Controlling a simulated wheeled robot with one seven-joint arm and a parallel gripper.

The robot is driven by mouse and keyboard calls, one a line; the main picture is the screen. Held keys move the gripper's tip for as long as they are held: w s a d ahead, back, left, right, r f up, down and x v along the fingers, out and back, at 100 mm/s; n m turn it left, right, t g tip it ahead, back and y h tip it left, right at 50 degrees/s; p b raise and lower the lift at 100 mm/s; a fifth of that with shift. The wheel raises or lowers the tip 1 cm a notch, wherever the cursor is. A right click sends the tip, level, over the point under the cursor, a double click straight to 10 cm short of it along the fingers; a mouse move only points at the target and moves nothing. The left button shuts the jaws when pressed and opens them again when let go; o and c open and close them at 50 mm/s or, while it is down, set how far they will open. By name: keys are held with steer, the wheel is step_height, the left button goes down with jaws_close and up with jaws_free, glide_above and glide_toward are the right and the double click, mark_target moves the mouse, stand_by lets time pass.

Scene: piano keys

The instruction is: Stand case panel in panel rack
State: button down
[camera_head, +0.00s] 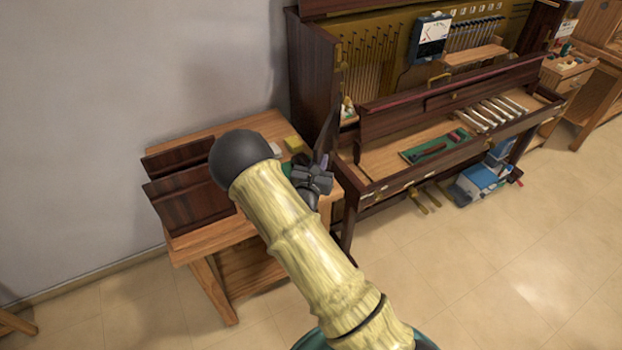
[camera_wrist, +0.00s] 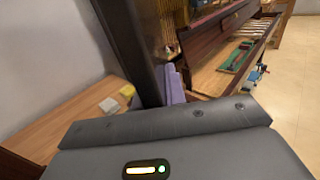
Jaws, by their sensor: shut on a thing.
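My gripper (camera_head: 316,172) is shut on a dark brown case panel (camera_head: 327,130), seen nearly edge-on between the side table and the piano. In the wrist view the case panel (camera_wrist: 132,45) rises tall and slightly tilted from the fingers (camera_wrist: 173,88). Its lower end is hidden by my wrist housing. On the side table at left, two dark boards (camera_head: 178,155) (camera_head: 190,198) stand one behind the other, apparently at the panel rack. I cannot make out the rack's own frame or slots; my arm covers part of that area.
The wooden side table (camera_head: 215,238) stands against the wall and carries a yellow block (camera_head: 294,144). The open upright piano (camera_head: 315,60) is just right of my gripper, with a green tray (camera_head: 433,148) on its keybed. A blue-white box (camera_head: 480,180) is on the floor.

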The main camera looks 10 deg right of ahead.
steer(key=shift+f, duration=1.65)
steer(key=shift+f+p, duration=0.45)
steer(key=shift+f, duration=1.6)
steer(key=shift+f, duration=0.1)
steer(key=c, duration=1.5)
jaws_free()
steer(key=shift+o, duration=0.2)
